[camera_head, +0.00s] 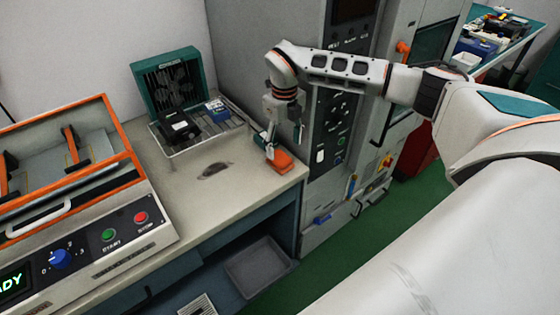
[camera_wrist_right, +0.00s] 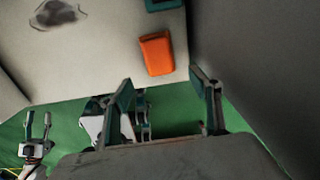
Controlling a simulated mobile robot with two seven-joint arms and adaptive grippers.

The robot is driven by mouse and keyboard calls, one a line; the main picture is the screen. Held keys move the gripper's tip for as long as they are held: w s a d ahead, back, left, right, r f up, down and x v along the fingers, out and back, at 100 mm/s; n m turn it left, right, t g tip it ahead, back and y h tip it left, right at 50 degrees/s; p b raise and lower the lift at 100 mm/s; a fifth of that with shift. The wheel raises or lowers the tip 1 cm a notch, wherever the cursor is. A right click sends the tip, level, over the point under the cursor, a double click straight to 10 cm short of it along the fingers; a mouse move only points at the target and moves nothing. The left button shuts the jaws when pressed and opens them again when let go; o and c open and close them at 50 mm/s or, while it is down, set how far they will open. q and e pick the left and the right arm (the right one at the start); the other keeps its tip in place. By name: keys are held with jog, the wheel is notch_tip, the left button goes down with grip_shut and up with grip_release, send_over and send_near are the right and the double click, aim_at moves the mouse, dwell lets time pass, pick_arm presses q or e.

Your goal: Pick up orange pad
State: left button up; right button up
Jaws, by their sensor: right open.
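The orange pad (camera_head: 281,160) lies flat on the bench top near its front right corner. In the right wrist view the orange pad (camera_wrist_right: 156,54) is beyond the fingertips, near the bench edge. My right gripper (camera_head: 270,140) is above and just behind the pad in the head view, with part of it overlapping the pad. In the wrist view the right gripper (camera_wrist_right: 163,88) has its fingers spread, with nothing between them. My left gripper is outside the head view; a small two-pronged shape at the lower left of the wrist view is too small to identify surely.
A grey cabinet (camera_head: 327,130) rises close to the pad's right. A teal item (camera_wrist_right: 163,4) lies near the pad. A wire rack (camera_head: 198,140) with a teal fan unit (camera_head: 168,80) stands behind. A dark stain (camera_head: 215,169) marks the otherwise clear bench middle.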

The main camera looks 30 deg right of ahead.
aim_at(284, 159)
notch_tip(284, 159, down, 7)
jog(key=shift+w+f, duration=0.1)
dwell(0.3)
jog(key=c, duration=1)
